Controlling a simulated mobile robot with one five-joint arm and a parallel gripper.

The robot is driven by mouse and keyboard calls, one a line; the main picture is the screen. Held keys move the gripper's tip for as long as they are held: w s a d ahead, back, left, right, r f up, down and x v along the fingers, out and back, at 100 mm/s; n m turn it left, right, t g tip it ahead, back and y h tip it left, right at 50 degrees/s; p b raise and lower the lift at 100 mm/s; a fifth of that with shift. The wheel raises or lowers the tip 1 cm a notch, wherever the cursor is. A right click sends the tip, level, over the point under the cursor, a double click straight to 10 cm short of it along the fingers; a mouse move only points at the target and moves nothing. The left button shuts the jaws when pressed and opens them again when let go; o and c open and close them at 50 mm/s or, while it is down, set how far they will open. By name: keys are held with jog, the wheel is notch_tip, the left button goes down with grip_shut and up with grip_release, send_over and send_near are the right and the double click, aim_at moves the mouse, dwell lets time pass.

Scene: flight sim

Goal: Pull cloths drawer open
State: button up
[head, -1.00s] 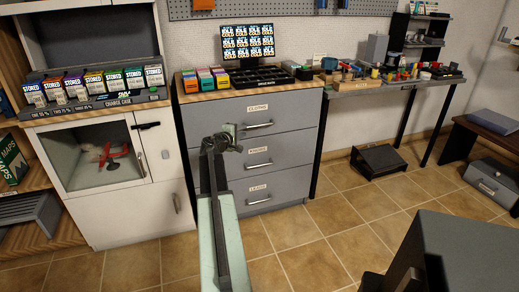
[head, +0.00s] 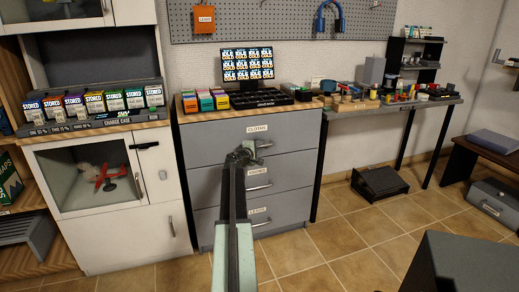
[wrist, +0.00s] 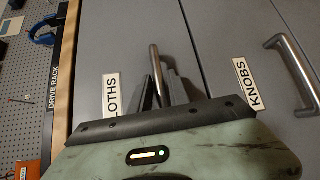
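The cloths drawer (head: 215,138) is the top drawer of a grey cabinet, with a white CLOTHS label (head: 257,128). Its front looks flush with the drawers below. In the head view my gripper (head: 247,154) is at this drawer's front, hiding most of its handle. In the wrist view the metal bar handle (wrist: 154,62) stands between the two dark fingers of my gripper (wrist: 161,88). The fingers are apart, one on each side of the bar; I see no clear grip on it. The CLOTHS label (wrist: 111,97) is partly hidden behind my gripper.
The knobs drawer (head: 210,188) and its handle (wrist: 290,72) are just below. A white cabinet (head: 115,230) stands close on the left, and a workbench (head: 425,105) on the right. A black angled stand (head: 380,185) is on the floor. Tiled floor in front is partly clear.

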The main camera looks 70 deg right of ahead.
grip_shut()
dwell(1.3)
